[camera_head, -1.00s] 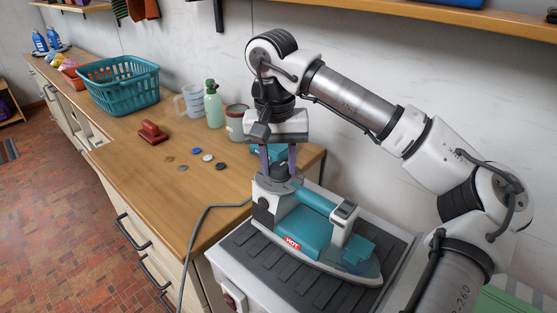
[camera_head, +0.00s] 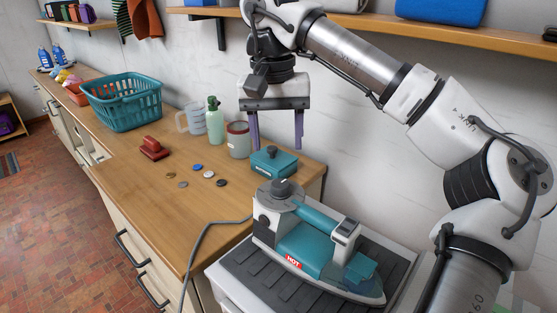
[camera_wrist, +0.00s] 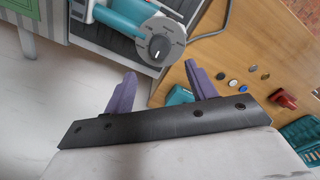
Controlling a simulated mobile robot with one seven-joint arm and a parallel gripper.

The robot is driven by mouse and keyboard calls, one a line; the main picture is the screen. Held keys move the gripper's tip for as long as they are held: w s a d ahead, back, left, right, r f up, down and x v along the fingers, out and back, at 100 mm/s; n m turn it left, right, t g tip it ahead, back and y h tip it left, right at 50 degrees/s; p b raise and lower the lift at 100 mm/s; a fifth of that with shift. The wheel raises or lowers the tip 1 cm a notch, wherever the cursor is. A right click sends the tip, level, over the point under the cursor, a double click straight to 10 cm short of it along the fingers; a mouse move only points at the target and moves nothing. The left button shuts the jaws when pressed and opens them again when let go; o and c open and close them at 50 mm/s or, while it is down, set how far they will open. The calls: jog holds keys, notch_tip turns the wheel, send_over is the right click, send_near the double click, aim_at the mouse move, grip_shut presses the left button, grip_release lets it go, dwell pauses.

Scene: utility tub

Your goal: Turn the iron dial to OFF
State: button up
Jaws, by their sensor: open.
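The iron (camera_head: 308,248) is teal and white with a red HOT label and sits on a dark ribbed rest. Its dial (camera_head: 283,190) is a dark grey knob on a grey disc at the iron's left end. In the wrist view the dial (camera_wrist: 159,46) shows a pale pointer mark, with small markings on the disc that are too small to read. My gripper (camera_head: 275,146) is open and empty, with purple fingers pointing down. It is above and behind the dial, apart from it. The fingers (camera_wrist: 160,82) also show in the wrist view.
A teal box (camera_head: 274,161) with a dark knob stands just below my gripper. A mug (camera_head: 238,140), green bottle (camera_head: 215,120), red object (camera_head: 151,148), several small discs (camera_head: 209,174) and a teal basket (camera_head: 124,112) are on the wooden counter. A grey cord (camera_head: 203,226) runs from the iron.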

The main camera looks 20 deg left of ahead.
jog(key=shift+a+r, duration=0.1)
jog(key=shift+r, duration=2.05)
jog(key=shift+s+f, duration=0.1)
jog(key=shift+s, duration=0.05)
